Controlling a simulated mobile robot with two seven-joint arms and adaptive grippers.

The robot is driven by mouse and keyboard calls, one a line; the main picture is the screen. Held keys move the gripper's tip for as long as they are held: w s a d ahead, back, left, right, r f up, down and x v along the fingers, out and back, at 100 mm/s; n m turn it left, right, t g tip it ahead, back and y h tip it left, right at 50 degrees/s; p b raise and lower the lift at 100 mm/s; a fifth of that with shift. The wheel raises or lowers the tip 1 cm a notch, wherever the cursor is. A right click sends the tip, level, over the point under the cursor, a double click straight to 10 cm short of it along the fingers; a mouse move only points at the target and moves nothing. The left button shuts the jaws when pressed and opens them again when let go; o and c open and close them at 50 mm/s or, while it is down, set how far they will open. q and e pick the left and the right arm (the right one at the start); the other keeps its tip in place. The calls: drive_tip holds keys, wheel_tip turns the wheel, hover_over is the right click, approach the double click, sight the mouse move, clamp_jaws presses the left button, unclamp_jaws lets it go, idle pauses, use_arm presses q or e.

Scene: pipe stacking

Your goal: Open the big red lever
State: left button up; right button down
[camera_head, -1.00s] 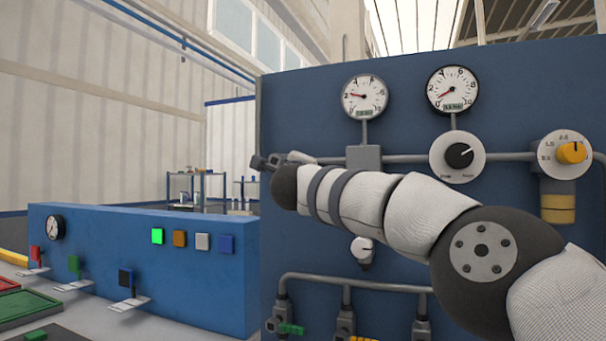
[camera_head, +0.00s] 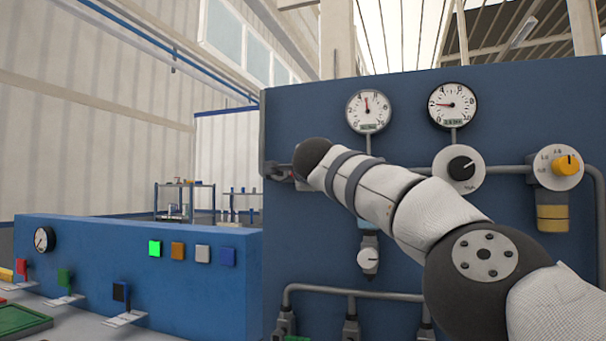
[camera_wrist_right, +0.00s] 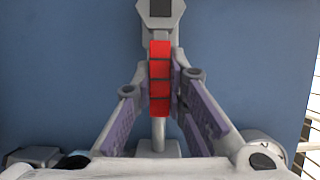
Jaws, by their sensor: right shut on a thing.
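The big red lever (camera_wrist_right: 159,60) shows in the right wrist view as a ribbed red handle standing upright against the blue panel. My right gripper (camera_wrist_right: 161,92) is shut on it, with one purple-padded finger on each side. In the head view my right arm reaches across the panel to its left edge. There my wrist hides most of the gripper, and I cannot make out the red lever. My left gripper is not in view.
The blue panel (camera_head: 310,115) carries a left gauge (camera_head: 368,110), a right gauge (camera_head: 453,104), a black knob (camera_head: 461,168), a yellow knob (camera_head: 566,165) and grey pipes. A low blue console (camera_head: 90,245) with coloured buttons stands at left.

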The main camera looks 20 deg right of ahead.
drive_tip(key=c, duration=1.6)
unclamp_jaws()
drive_tip(key=v, duration=0.7)
drive_tip(key=shift+s, duration=0.3)
